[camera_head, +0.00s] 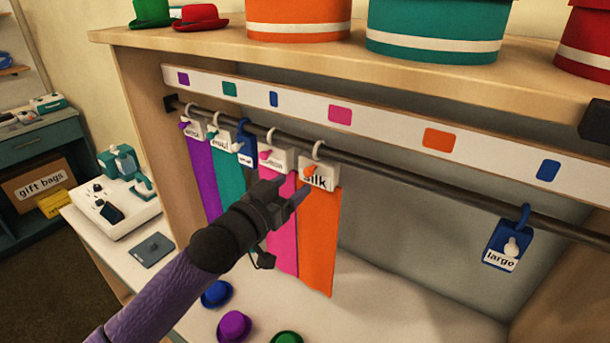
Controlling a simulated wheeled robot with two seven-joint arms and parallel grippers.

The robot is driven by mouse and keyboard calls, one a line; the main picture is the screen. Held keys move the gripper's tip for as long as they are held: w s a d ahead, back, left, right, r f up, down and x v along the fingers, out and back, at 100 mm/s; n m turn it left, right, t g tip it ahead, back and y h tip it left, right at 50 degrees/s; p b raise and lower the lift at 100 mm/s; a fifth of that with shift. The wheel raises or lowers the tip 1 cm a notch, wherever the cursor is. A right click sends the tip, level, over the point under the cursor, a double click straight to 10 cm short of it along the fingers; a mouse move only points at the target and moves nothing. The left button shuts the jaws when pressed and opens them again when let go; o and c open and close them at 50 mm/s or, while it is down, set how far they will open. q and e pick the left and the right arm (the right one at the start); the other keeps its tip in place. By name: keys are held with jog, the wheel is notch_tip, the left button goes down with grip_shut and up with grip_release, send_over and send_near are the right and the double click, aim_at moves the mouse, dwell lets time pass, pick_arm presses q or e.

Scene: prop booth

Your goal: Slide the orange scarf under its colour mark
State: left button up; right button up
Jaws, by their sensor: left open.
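The orange scarf (320,240) hangs from a hook on the dark rail (385,167), right of the pink scarf (286,235). Its white tag (325,184) reads "silk" in part and carries an orange knob (310,171). The orange mark (441,139) is on the white strip above the rail, well to the right of the scarf. My left gripper (292,188) is open and empty in front of the pink and orange scarves, just below and left of the orange knob. It hides part of the pink scarf. My right gripper is out of view.
A purple scarf (202,170), a teal scarf (228,170) and a blue tag (245,146) hang further left. A blue "largo" tag (505,243) hangs at the right. The rail between the orange scarf and that tag is bare. Small hats (234,326) lie below.

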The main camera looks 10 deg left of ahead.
aim_at(306, 175)
pick_arm(q)
jog(key=x, duration=0.5)
grip_shut()
dwell(1.4)
